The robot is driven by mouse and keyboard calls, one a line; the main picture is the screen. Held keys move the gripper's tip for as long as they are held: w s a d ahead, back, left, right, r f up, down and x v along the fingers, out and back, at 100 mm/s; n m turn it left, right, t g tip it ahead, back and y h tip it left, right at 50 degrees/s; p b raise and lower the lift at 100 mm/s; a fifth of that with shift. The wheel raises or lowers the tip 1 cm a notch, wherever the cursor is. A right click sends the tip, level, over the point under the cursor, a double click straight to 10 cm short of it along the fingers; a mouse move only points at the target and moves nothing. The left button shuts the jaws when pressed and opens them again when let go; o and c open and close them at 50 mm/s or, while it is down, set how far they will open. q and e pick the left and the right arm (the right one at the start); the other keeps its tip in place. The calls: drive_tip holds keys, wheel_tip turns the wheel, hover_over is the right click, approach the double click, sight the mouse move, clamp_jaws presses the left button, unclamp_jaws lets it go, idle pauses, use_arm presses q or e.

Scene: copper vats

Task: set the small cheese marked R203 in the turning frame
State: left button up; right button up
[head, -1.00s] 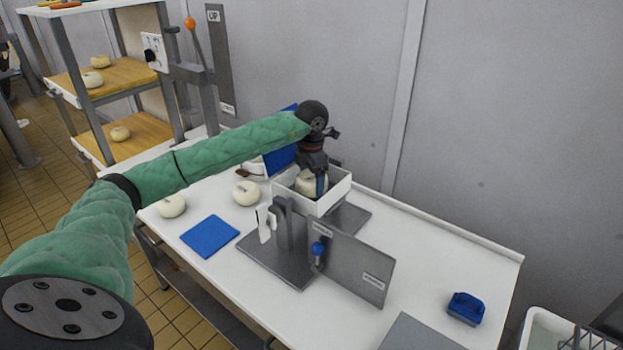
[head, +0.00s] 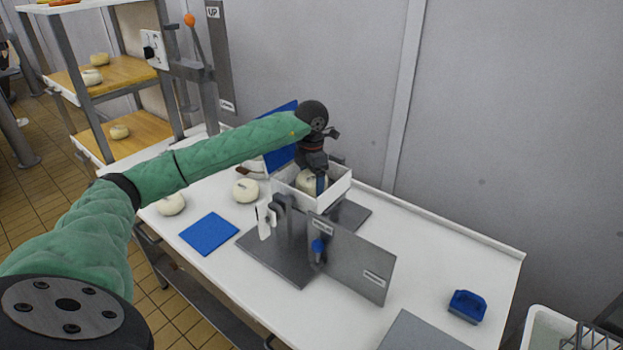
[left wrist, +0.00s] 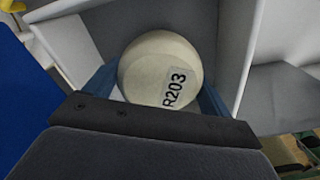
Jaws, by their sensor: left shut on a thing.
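The small cheese marked R203 (left wrist: 160,68) is round and cream, with its label readable in the left wrist view. In the head view the cheese (head: 309,182) sits inside a white open box (head: 337,192), partly hidden by my gripper. I take this white box on the grey stand to be the turning frame, though no label confirms it. My left gripper (head: 319,184) reaches down into the box and is shut on the cheese; its blue fingers (left wrist: 208,98) lie on either side of it. My right gripper is not in view.
Two other cheeses (head: 246,190) (head: 171,204) and a blue mat (head: 209,233) lie left on the white table (head: 440,255). A grey plate (head: 350,262) with a blue knob stands upright in front of the box. A blue brush-like block (head: 467,306) lies at the right. Shelves (head: 128,75) stand behind left.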

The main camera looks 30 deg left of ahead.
use_arm(q)
drive_tip(key=shift+f, duration=0.15)
drive_tip(key=o, duration=1.1)
drive_tip(key=shift+o, duration=0.2)
drive_tip(key=shift+r+p, duration=0.85)
drive_tip(key=shift+r, duration=2.7)
